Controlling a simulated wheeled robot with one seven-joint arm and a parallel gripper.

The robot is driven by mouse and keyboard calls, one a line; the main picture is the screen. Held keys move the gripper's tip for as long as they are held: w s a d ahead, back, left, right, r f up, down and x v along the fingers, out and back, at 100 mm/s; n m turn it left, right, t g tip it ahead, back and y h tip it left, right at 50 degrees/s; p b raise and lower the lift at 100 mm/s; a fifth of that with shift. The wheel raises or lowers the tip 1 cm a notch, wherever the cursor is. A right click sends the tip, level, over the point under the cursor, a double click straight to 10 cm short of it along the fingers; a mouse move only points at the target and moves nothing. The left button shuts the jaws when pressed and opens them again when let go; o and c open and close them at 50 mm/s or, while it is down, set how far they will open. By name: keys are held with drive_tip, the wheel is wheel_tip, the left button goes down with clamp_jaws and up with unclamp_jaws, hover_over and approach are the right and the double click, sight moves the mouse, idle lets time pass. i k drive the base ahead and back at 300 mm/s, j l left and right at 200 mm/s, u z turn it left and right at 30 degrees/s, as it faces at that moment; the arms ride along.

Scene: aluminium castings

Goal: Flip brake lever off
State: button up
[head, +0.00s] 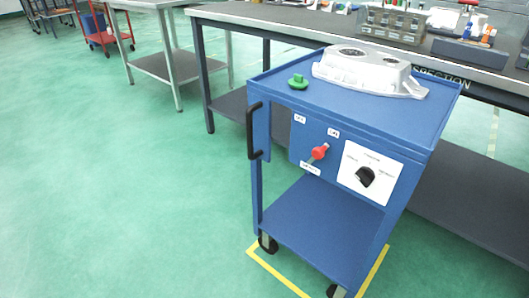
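The blue cart (325,225) stands in front of the bench. On its front panel is a lever with a red knob (320,152), which I take to be the brake lever. The knob sits up and to the right of a lower white label (310,168), on the side of the upper right label (333,133). Another small label (300,119) is at the upper left. The label text is too small to read surely. My gripper is not in view.
A black rotary dial (366,177) on a white plate is right of the lever. A black handle (254,130) sticks out at the cart's left. A green knob (298,82) and a metal casting (365,72) are on top. The green floor (120,190) at left is clear.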

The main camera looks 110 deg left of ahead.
sight(317, 153)
drive_tip(key=u, duration=3.45)
